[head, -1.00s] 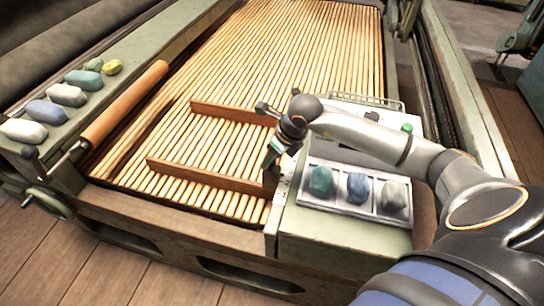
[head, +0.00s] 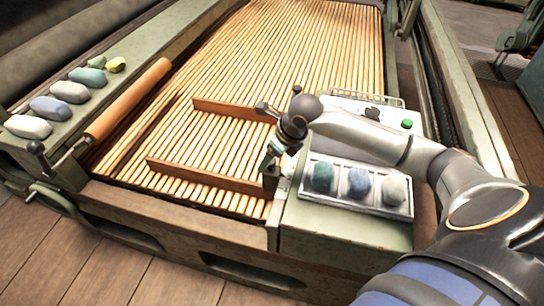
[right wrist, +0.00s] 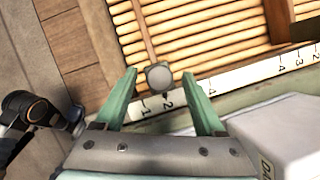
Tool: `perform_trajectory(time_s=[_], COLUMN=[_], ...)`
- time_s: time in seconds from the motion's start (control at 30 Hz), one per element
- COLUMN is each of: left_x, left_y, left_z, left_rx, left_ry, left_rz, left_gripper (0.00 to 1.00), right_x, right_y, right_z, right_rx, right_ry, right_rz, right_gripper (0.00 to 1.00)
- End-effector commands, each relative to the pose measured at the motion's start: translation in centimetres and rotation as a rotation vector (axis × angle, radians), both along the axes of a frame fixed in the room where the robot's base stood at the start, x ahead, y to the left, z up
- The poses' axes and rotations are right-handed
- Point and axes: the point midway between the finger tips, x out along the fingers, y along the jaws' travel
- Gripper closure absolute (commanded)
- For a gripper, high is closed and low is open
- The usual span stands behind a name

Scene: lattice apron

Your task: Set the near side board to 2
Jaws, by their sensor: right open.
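The near side board (head: 205,176) is a brown strip lying across the wooden slats, at the front of the lattice. Its round grey knob (right wrist: 159,77) shows in the right wrist view, with a small pointer at about the 2 on the white scale (right wrist: 205,87). My right gripper (right wrist: 162,78) is open, its green fingers on either side of the knob with gaps between. In the head view the right gripper (head: 272,158) is just above the board's right end and partly hides it. My left gripper is not in view.
The far side board (head: 235,111) lies behind, parallel. A tray (head: 350,205) with three stones sits right of the scale, near a panel with a green button (head: 407,123). A wooden roller (head: 127,101) and several stones line the left rail.

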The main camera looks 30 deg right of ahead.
Motion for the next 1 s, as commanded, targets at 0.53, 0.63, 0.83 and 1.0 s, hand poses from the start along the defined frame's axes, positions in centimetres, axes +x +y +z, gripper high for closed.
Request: perform_trajectory(time_s=[0.53,0.63,0.83,1.0], left_x=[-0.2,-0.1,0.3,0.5], left_y=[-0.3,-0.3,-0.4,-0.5], left_z=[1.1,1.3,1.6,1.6], left_rx=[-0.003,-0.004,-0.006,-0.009], left_ry=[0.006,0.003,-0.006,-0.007], left_rz=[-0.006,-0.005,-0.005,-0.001], left_gripper=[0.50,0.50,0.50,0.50], right_x=[-2.9,-3.6,-4.4,-4.6], right_y=[-1.0,-1.3,-1.5,-1.5], right_z=[7.6,9.3,11.2,11.6], right_rx=[-0.004,-0.003,-0.001,0.000], right_ry=[-0.003,-0.002,0.000,0.000], right_rz=[0.000,0.001,0.000,0.001], right_gripper=[0.29,0.29,0.29,0.29])
